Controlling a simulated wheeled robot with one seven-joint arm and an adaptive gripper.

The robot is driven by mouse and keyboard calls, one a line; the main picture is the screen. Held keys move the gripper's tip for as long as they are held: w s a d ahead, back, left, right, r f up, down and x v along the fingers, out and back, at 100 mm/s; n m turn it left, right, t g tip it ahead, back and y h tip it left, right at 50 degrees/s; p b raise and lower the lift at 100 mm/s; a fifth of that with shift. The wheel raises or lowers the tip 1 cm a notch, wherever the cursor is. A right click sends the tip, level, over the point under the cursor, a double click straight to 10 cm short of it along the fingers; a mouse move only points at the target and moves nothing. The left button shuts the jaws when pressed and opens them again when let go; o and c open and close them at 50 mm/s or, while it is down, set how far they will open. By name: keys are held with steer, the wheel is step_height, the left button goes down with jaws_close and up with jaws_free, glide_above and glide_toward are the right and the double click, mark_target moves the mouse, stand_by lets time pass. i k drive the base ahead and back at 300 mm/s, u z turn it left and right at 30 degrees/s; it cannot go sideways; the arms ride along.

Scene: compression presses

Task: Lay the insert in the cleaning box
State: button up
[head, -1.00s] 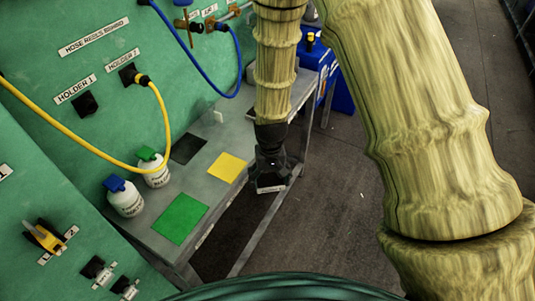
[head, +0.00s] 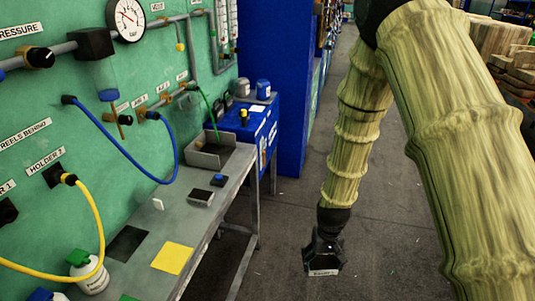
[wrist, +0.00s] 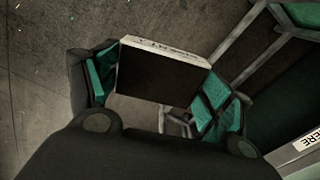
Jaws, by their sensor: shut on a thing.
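My gripper (head: 323,258) hangs over the floor to the right of the bench, shut on the insert. The insert is a dark block with a white lettered edge (head: 323,272). In the wrist view it sits between the green-padded fingers (wrist: 155,92), and its dark face (wrist: 163,78) is plain to see. A grey open-topped box (head: 222,160) stands at the far end of the bench, well left of and beyond my gripper. It looks like the cleaning box, but I can read no label on it. Its floor is partly hidden.
The grey bench (head: 213,212) carries a small dark block (head: 201,198), a small blue-topped item (head: 218,180), a yellow square (head: 172,258), a black square (head: 126,243) and a white bottle (head: 88,272). Blue and yellow hoses hang by the green wall. The floor to the right is open.

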mark_target(211, 149)
steer(key=z, duration=1.1)
steer(key=i, duration=2.05)
steer(key=u, duration=2.7)
